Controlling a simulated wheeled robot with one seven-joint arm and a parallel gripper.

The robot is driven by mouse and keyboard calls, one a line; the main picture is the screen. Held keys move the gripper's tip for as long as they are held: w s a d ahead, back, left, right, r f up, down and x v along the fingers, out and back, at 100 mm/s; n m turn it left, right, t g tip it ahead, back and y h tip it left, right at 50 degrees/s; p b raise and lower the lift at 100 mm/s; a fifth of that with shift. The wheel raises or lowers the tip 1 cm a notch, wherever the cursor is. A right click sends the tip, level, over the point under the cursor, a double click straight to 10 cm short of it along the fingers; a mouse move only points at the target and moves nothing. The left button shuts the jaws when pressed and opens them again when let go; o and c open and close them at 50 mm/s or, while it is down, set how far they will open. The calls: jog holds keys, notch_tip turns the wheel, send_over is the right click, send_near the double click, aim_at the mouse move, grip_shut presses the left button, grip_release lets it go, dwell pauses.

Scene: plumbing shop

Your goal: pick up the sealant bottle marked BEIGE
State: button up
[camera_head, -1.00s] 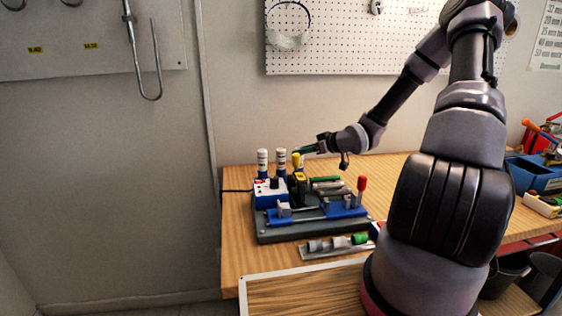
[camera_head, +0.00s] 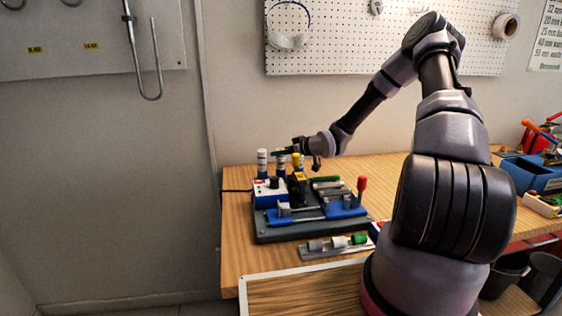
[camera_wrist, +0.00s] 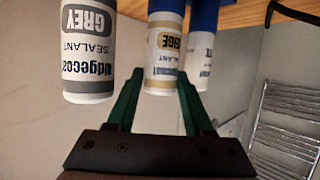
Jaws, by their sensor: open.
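The sealant bottle marked BEIGE (camera_wrist: 165,45) shows upside down in the middle of the wrist view, white with a tan label band. My gripper (camera_wrist: 160,78) is open, its green fingers on either side of this bottle's lower part in the picture. I cannot tell whether they touch it. A GREY sealant bottle (camera_wrist: 88,48) stands to the left. A third bottle (camera_wrist: 202,60), its label partly hidden, is at the right. In the head view my gripper (camera_head: 286,152) is at a white bottle (camera_head: 281,167), partly covering it; labels are unreadable there.
In the head view another white bottle (camera_head: 262,163) stands at left on the bench. A yellow-topped item (camera_head: 296,160), a blue-and-grey fixture (camera_head: 320,212) and a red-handled tool (camera_head: 361,190) crowd nearby. A strip with fittings (camera_head: 335,246) lies in front. Bench wood (camera_head: 385,170) at the back right is clear.

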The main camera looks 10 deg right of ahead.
grip_shut()
